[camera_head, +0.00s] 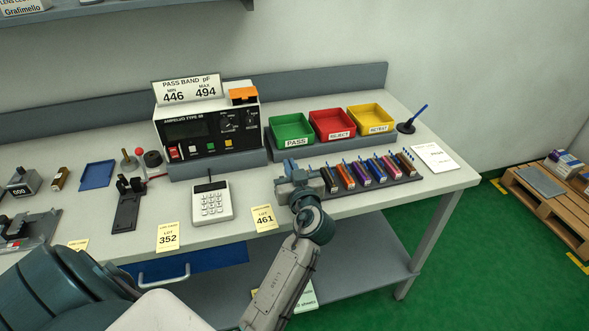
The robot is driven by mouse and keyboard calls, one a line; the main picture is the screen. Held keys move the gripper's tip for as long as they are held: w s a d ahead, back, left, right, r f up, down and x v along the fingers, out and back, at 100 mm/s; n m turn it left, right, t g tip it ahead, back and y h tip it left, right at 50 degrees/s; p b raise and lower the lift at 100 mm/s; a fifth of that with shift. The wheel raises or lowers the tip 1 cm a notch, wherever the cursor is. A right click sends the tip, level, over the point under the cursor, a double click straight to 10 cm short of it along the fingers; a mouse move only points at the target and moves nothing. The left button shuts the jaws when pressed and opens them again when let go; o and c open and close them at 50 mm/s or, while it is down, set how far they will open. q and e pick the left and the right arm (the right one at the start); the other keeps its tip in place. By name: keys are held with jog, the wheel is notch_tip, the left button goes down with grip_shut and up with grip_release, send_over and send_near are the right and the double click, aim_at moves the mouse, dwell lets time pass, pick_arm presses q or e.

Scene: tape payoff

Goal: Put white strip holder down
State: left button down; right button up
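My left gripper (299,174) is over the bench at the left end of a dark rack (398,181). Its fingers are small and seen from behind, so I cannot tell whether they are open or shut, or whether they hold anything. The rack carries a row of several strip holders (361,173) in different colours, with blue parts on top. I cannot make out a white strip holder among them; it may be hidden by the gripper. My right gripper is not in view.
Behind the rack stand a green PASS tray (291,129), a red REJECT tray (332,124) and a yellow RETEST tray (371,118). A test meter (207,129) and a white keypad device (211,201) are to the left. A white card (434,157) lies right of the rack.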

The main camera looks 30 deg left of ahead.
pick_arm(q)
jog(key=shift+w+r, duration=0.1)
jog(key=shift+w, duration=0.3)
jog(key=shift+w+p, duration=0.4)
jog(key=shift+w, duration=0.25)
notch_tip(320, 180, down, 3)
jog(key=shift+a+f, duration=0.1)
jog(key=shift+s+f, duration=0.1)
jog(key=shift+s, duration=0.05)
jog(key=shift+f, duration=0.2)
jog(key=c, duration=1.6)
grip_release()
jog(key=shift+c, duration=0.2)
